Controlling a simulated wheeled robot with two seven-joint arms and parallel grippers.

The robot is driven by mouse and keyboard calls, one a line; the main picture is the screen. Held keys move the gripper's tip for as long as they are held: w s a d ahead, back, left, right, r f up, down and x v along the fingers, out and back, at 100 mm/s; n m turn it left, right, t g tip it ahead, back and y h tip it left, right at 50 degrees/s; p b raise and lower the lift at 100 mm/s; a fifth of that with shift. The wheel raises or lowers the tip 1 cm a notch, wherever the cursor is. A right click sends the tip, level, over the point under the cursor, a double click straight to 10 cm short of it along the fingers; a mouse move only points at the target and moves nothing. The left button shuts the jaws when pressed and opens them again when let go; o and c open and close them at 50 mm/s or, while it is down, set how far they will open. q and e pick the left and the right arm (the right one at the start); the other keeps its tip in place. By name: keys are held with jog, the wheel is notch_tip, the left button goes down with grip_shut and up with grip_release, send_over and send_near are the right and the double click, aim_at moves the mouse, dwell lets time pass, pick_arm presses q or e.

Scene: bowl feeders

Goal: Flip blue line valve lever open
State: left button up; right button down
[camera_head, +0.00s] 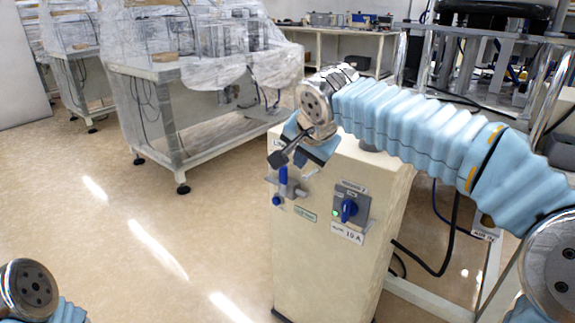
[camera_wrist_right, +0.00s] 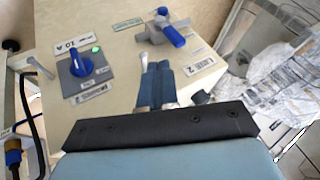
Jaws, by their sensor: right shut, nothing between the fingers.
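The blue line valve is on the front of a cream cabinet; its blue lever (camera_head: 283,180) hangs below my right gripper (camera_head: 277,159) in the head view. In the right wrist view the blue lever (camera_wrist_right: 173,36) slants from the metal valve body, beyond the fingertips. My right gripper (camera_wrist_right: 155,66) is shut and empty, in front of the cabinet's upper face. A gap shows between the fingertips and the lever in the wrist view; the head view does not settle contact. My left gripper is out of view.
A blue rotary switch (camera_head: 348,210) with a green light sits right of the valve on the cream cabinet (camera_head: 300,250). Cables hang at the cabinet's right side. A plastic-wrapped bench (camera_head: 150,70) stands behind left. The floor left of the cabinet is clear.

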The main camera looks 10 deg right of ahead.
aim_at(283, 181)
jog(key=shift+w+r, duration=0.1)
jog(key=shift+w, duration=0.1)
jog(key=shift+w, duration=0.1)
jog(key=x, duration=1)
